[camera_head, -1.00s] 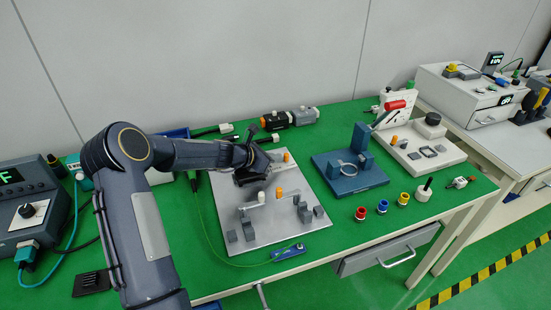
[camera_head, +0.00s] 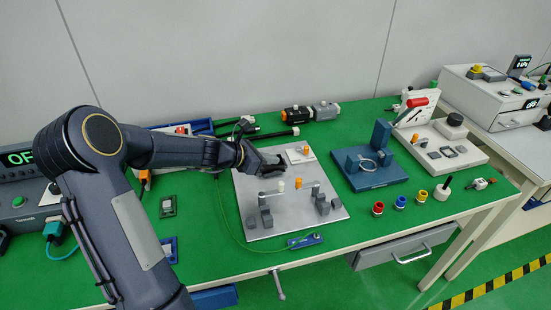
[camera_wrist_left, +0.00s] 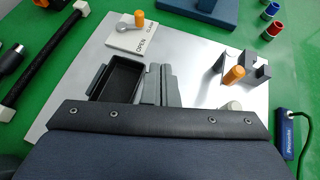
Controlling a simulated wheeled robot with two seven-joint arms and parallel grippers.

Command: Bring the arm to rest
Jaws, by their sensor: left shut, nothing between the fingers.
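In the head view my left arm comes in from the left, and its dark gripper (camera_head: 272,164) is over the upper left part of a grey metal plate (camera_head: 240,195) on the green bench. In the left wrist view the grey fingers (camera_wrist_left: 160,82) are together with nothing between them. Beside them is a dark open tray (camera_wrist_left: 118,78), apparently on the plate. A white block with an orange-topped lever (camera_wrist_left: 138,22), marked OPEN, is ahead of the fingers. The gripper partly hides the plate in the head view. My right gripper does not show.
A bar on grey posts with an orange knob (camera_head: 299,183) stands on the plate. A control box (camera_head: 22,200) is at the far left. Green bench is bare around (camera_head: 205,240).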

